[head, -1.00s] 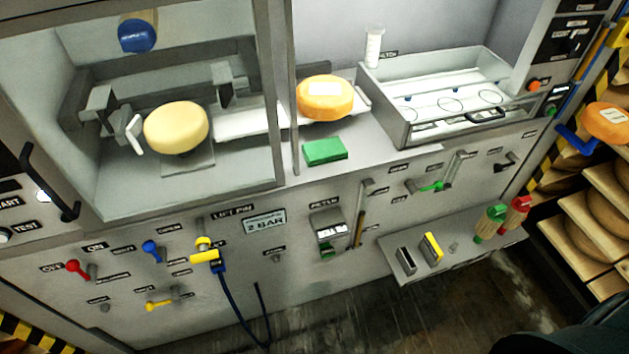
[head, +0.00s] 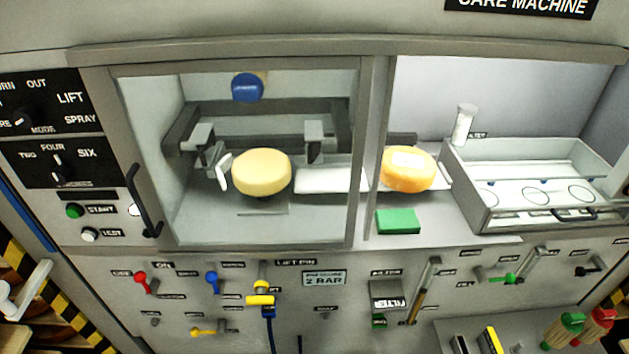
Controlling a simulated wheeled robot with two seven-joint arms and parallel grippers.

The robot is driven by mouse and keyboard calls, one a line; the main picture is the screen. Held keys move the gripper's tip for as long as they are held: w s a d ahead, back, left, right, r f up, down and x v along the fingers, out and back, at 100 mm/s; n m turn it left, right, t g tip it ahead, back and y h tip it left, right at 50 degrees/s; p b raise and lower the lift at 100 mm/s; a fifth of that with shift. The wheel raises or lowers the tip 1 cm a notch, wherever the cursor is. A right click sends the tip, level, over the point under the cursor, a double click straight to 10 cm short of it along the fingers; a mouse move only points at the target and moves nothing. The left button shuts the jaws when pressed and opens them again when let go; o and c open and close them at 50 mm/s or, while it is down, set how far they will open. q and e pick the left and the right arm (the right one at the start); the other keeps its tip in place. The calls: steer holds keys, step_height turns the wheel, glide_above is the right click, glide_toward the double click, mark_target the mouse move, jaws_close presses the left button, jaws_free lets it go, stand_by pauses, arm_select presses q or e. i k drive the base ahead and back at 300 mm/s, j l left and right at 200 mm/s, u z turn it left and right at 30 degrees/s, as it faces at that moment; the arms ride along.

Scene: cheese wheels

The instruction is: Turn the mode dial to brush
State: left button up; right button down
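The mode dial (head: 23,117) is a small black knob on the black panel at the left edge of the head view. Around it I read OUT, LIFT, SPRAY and MODE; the labels at its left are cut off by the picture edge. I see no full word "brush", and I cannot tell where the knob points. A pale grey jointed part (head: 24,296) at the lower left edge may belong to my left gripper; it is cut off and apart from the dial. My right gripper is not in view.
A second dial (head: 57,172) marked TWO, FOUR and SIX sits just below. Lower are the green start button (head: 74,211) and the white test button (head: 90,235). A black door handle (head: 148,205) stands out to the right. A pale cheese wheel (head: 262,172) is in the chamber.

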mark_target(29, 114)
steer(key=u, duration=1.35)
